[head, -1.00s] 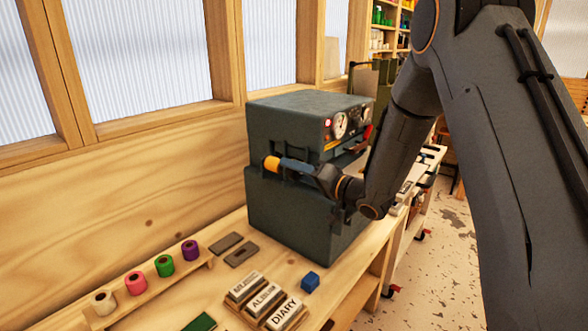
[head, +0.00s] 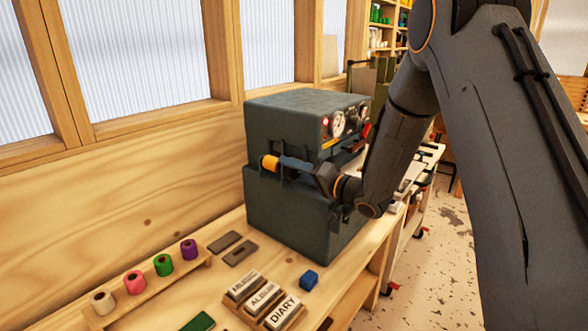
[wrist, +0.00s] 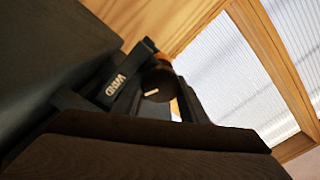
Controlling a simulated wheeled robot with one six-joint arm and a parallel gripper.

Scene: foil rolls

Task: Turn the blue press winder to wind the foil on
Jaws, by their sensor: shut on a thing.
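The blue-grey press (head: 290,215) stands on the bench against the wooden wall. A gold-orange foil roll (head: 269,162) sticks out at its left side. My gripper (head: 292,166) reaches across the press's near face beside this roll. In the wrist view, the winder (wrist: 158,86) is a dark round knob with a short white mark, next to a WIND label (wrist: 115,85). My gripper is shut on the winder, with a finger on either side of it. Its fingers and wrist hide the winder in the head view.
Pink, green, purple and pale rolls (head: 134,281) stand on a wooden rack at the left. The wall is close behind.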

